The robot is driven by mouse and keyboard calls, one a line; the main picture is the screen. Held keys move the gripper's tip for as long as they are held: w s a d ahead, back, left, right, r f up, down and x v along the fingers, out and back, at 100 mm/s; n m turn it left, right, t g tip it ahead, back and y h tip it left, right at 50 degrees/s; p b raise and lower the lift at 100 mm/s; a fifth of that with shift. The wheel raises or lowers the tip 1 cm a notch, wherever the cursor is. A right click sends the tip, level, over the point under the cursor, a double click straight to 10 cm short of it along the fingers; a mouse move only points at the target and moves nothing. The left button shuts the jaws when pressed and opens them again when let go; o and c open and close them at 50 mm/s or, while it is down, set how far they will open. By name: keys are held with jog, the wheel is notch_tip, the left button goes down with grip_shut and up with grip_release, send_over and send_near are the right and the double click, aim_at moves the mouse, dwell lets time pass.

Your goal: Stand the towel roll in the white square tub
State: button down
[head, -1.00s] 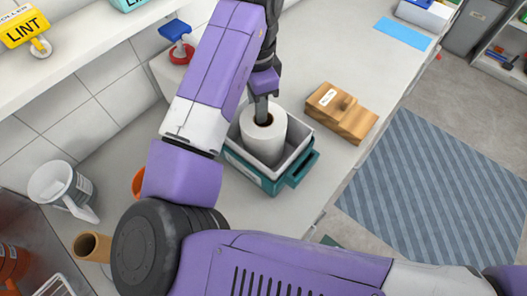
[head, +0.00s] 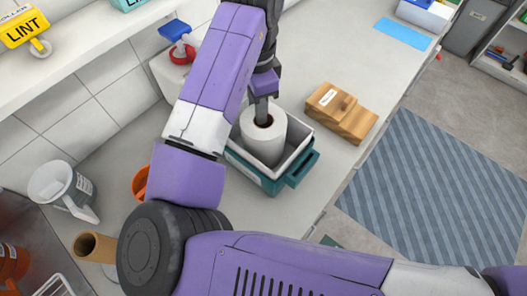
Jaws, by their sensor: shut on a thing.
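The white towel roll (head: 264,138) stands upright inside the white square tub (head: 296,148) in the head view. The tub sits in a teal tray or bin (head: 270,184) on the counter. My gripper (head: 263,110) is at the top of the roll, pointing down at its brown core, and is shut on the roll. The fingertips are partly hidden at the core and rim. Whether the roll's bottom rests on the tub floor is hidden by the tub's walls.
A wooden block with a label (head: 342,112) stands right of the tub. A white jug (head: 62,188), a brown cardboard tube (head: 92,247) and an orange thing (head: 140,183) are at the left.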

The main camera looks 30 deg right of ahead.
jog(key=shift+c, duration=2.1)
grip_release()
jog(key=shift+r+p, duration=3)
jog(key=shift+r, duration=0.5)
